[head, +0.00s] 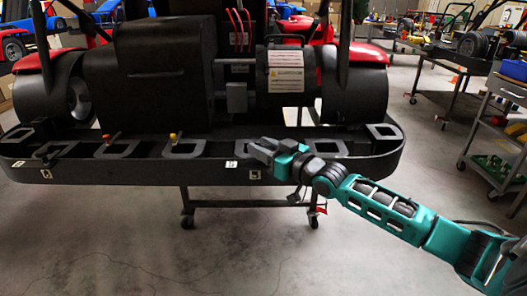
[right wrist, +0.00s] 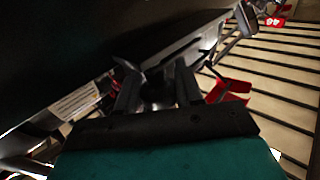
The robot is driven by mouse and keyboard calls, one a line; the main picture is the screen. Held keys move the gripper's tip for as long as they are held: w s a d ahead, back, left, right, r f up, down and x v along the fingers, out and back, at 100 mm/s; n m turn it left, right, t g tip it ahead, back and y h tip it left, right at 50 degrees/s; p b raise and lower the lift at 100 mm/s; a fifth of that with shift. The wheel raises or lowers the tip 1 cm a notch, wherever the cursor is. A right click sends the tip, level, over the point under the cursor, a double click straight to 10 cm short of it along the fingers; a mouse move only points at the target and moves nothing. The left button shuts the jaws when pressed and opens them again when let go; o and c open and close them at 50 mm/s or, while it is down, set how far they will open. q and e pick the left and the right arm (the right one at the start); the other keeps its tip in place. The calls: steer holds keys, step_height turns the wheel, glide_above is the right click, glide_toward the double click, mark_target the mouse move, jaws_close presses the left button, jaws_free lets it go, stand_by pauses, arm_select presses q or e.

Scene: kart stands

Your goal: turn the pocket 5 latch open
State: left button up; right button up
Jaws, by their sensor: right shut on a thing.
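My right gripper (head: 262,150) reaches in from the right over the front edge of the black tray-like bumper (head: 130,175) of the kart. In the right wrist view its two fingers (right wrist: 157,92) are closed around a small dark thing, which looks like a latch but is mostly hidden in shadow. Grey frame-shaped pockets sit along the bumper, among them one (head: 185,149) left of my gripper and one (head: 330,148) right of it. No pocket number is readable, and the gripper hides the pocket under it. My left gripper is out of view.
An orange knob (head: 107,138) and a yellow knob (head: 173,138) stand up left of my gripper. A black box (head: 163,75) and a cylinder with labels rise behind the bumper. A grey cart (head: 500,125) stands at the right. The floor in front is clear.

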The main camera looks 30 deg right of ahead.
steer(key=o, duration=0.9)
steer(key=shift+r, duration=0.45)
steer(key=shift+c, duration=0.2)
steer(key=shift+o, duration=0.7)
steer(key=shift+f, duration=0.25)
arm_select(q)
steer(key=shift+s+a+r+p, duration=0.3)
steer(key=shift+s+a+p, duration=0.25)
steer(key=shift+p, duration=0.75)
arm_select(e)
steer(key=v, duration=1.3)
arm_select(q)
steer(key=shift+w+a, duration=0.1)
arm_select(e)
steer(key=shift+f, duration=0.1)
